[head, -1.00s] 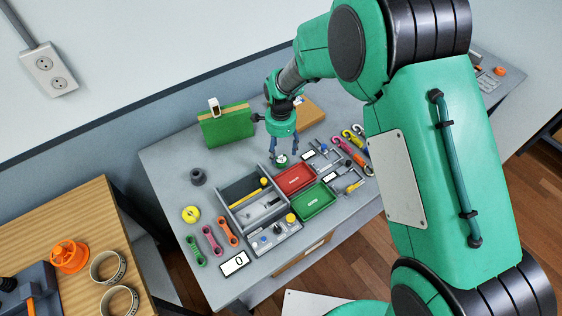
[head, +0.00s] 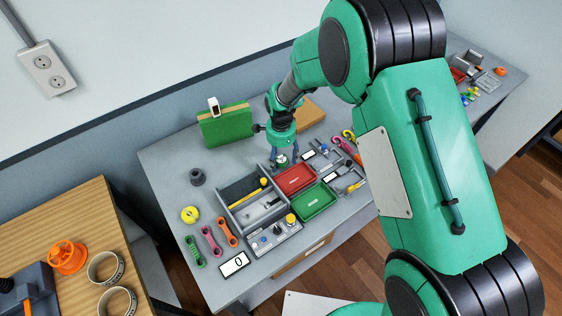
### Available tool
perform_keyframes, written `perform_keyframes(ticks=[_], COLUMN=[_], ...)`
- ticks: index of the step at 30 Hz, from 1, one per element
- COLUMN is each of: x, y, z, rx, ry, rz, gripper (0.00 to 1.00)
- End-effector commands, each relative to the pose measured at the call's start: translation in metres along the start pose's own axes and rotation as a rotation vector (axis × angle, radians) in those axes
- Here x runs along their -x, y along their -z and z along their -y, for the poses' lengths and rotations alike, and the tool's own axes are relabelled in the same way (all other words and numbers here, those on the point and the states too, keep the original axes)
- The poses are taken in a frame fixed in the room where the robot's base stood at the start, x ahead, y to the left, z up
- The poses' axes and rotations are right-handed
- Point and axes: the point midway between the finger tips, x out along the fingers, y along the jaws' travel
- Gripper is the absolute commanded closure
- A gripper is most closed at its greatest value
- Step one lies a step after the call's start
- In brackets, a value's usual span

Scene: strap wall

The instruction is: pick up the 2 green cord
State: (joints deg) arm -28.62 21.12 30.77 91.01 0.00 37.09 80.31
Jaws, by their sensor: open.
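A green cord (head: 195,251) lies on the grey table (head: 170,165) near its front left edge, left of a pink one (head: 212,241) and an orange one (head: 228,231) of similar shape. Any number on it is too small to read. My gripper (head: 284,158) is open and points down at the middle of the table, behind the red tray and well to the right of the green cord. A small round green and white thing (head: 282,161) shows between or just below its fingertips; I cannot tell whether they touch it.
A divided grey box (head: 232,207), a red tray (head: 296,179), a green tray (head: 315,201) and a knob panel (head: 273,239) fill the middle. A yellow ring (head: 190,215) and a display reading 0 (head: 234,264) lie nearby. A green case (head: 226,127) stands behind.

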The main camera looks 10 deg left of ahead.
Motion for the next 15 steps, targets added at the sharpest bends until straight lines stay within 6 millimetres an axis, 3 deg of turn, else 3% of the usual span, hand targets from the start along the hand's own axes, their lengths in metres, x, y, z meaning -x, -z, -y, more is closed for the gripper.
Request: perform_keyframes(ticks=[7, 13, 15], x=[0.0001, 0.0001, 0.0000], y=[0.0000, 0.0000, 0.0000], z=[-0.0001, -0.0001, -0.0001], rx=[0.000, 0.000, 0.000], ry=[0.000, 0.000, 0.000], rz=[0.000, 0.000, 0.000], gripper=[0.38, 0.78, 0.86])
